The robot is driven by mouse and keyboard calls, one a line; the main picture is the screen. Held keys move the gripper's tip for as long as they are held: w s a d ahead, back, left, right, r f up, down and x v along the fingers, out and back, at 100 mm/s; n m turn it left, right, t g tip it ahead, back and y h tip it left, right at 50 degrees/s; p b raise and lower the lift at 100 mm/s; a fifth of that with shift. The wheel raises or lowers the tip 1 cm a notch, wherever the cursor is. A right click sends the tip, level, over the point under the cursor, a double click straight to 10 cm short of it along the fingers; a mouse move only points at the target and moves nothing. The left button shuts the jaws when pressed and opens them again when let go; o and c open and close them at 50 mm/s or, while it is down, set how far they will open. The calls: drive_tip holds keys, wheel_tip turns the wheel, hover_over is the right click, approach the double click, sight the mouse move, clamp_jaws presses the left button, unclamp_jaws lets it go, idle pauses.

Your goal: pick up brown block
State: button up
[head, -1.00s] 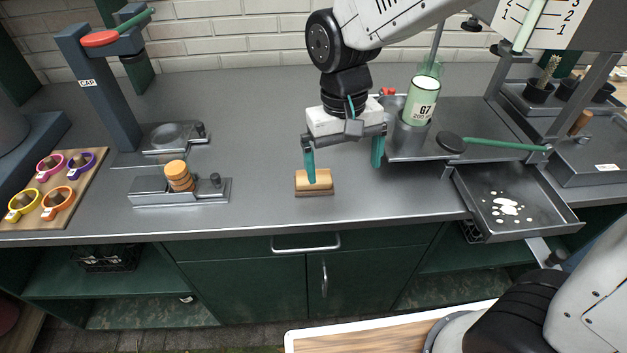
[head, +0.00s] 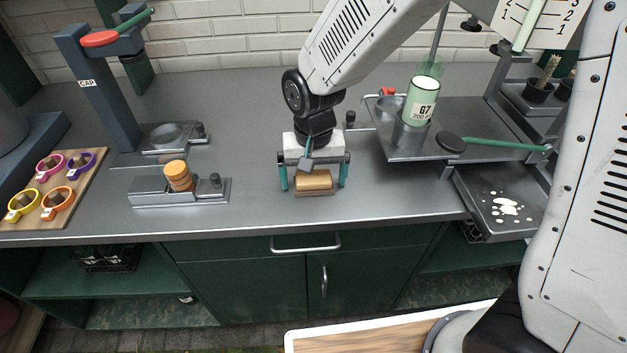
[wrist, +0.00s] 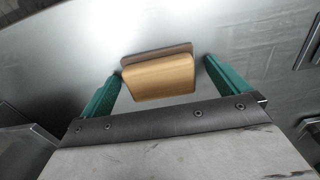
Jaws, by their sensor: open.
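The brown block (head: 314,181) lies on the grey counter near its front edge, in the middle of the head view. It has a light wooden upper part on a darker brown base. My gripper (head: 313,183) is open, with its two green fingers to the left and right of the block. In the wrist view the block (wrist: 160,75) shows between the fingertips of my gripper (wrist: 162,74), with a small gap visible on each side. I cannot tell how far the fingertips are above the counter.
A metal tray with orange discs (head: 178,176) stands to the left. A board of coloured rings (head: 85,167) lies far left. The counter around the block is clear.

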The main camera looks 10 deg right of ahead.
drive_tip(key=c, duration=1.1)
drive_tip(key=shift+r, duration=0.2)
